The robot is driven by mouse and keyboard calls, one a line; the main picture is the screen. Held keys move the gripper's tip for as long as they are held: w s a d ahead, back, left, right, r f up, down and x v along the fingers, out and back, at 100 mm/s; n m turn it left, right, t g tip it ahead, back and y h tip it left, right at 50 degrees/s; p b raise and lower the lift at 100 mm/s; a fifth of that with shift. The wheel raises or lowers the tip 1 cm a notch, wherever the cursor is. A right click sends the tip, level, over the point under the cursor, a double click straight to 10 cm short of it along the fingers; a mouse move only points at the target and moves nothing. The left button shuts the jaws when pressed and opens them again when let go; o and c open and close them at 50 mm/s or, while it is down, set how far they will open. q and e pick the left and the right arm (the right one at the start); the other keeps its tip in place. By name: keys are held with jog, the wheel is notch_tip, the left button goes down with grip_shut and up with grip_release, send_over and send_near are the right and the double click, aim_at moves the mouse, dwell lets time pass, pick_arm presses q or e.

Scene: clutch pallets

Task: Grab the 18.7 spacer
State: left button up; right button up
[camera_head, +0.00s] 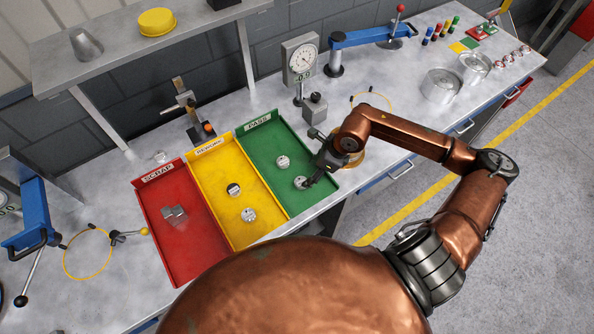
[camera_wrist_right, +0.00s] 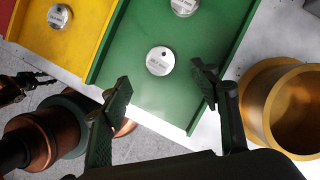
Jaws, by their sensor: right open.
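Several round silver spacers lie in the trays, and their markings are too small to read, so I cannot tell which is the 18.7 one. In the green PASS tray (camera_head: 256,150), one spacer (camera_head: 283,161) lies farther back and another (camera_head: 300,183) lies at my right gripper (camera_head: 311,180). In the right wrist view, my right gripper (camera_wrist_right: 162,82) is open and empty, with the nearer spacer (camera_wrist_right: 160,60) just beyond its fingertips. The yellow tray (camera_head: 222,171) holds two more spacers (camera_head: 233,189) (camera_head: 248,215). Dark, jointed parts of mine show at the left; any left gripper jaws are unclear.
The red SCRAP tray (camera_head: 190,262) holds grey metal pieces (camera_head: 174,217). A brass-coloured ring (camera_wrist_right: 285,105) stands right of the green tray, close to my right gripper. A dial gauge (camera_head: 301,59) stands behind the trays. Tray walls separate the compartments.

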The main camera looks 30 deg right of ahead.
aim_at(304, 180)
jog(key=shift+w+a+f, duration=0.15)
jog(key=shift+w+f, duration=0.15)
jog(key=shift+f, duration=0.15)
jog(key=shift+w+a+f, duration=0.15)
jog(key=shift+w+f, duration=0.1)
jog(key=shift+f, duration=0.2)
jog(key=shift+s+f, duration=0.1)
jog(key=shift+f, duration=0.2)
jog(key=shift+s+p+x, duration=0.15)
jog(key=shift+p+x, duration=0.2)
jog(key=shift+x, duration=0.85)
jog(key=shift+s+p+x, duration=0.1)
jog(key=shift+p+x, duration=0.25)
jog(key=shift+x, duration=0.9)
jog(key=shift+d+f, duration=0.1)
jog(key=shift+c, duration=0.2)
jog(key=c, duration=1.4)
